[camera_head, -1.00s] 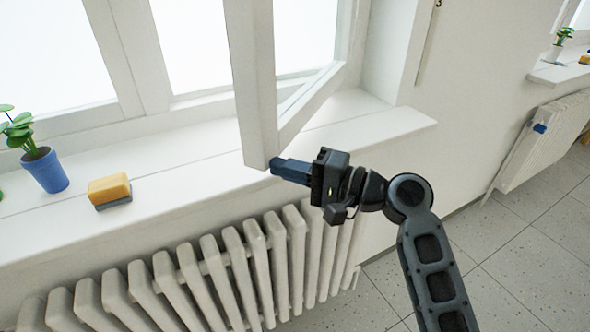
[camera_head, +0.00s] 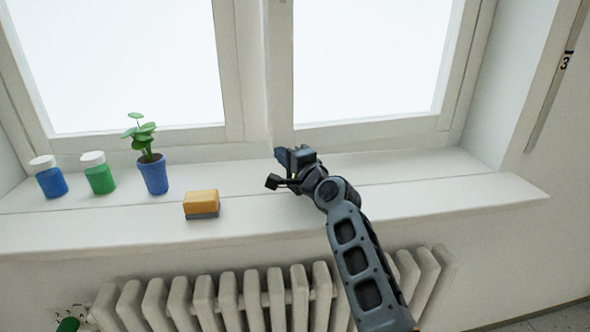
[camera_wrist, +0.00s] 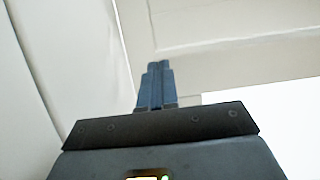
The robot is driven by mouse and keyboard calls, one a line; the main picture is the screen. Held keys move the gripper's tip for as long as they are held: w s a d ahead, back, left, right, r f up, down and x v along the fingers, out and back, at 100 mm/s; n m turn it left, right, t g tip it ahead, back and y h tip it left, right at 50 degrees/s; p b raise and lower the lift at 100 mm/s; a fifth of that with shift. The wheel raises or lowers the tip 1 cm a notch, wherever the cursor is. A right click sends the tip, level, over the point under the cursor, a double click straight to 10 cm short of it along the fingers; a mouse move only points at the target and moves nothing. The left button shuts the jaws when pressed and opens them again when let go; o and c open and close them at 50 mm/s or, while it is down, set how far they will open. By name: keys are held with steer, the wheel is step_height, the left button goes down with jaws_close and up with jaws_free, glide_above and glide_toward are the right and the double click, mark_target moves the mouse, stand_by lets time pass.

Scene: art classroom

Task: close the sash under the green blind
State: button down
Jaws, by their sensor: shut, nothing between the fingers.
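The right window sash (camera_head: 375,134) stands in its frame in the head view and looks flush, or nearly flush, with the left sash (camera_head: 150,138). I cannot tell whether it is fully shut or latched. My gripper (camera_head: 281,156) is shut and empty at the sash's lower left corner, just above the sill. I cannot tell whether the fingertips touch the sash. In the wrist view the shut fingers (camera_wrist: 158,66) point towards white framing (camera_wrist: 225,30). The green blind is out of view.
On the sill (camera_head: 420,195) stand a blue jar (camera_head: 50,180), a green jar (camera_head: 99,177), a potted plant (camera_head: 153,175) and a yellow sponge (camera_head: 201,202), all left of my gripper. The sill's right part is clear. A radiator (camera_head: 230,300) is below.

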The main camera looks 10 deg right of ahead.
steer(key=shift+w+a+m+h, duration=0.15)
steer(key=shift+w+h, duration=0.1)
steer(key=shift+w, duration=0.55)
steer(key=shift+w+a+m+h, duration=0.15)
steer(key=shift+w+h, duration=0.1)
steer(key=shift+w, duration=0.55)
steer(key=shift+s+d, duration=0.1)
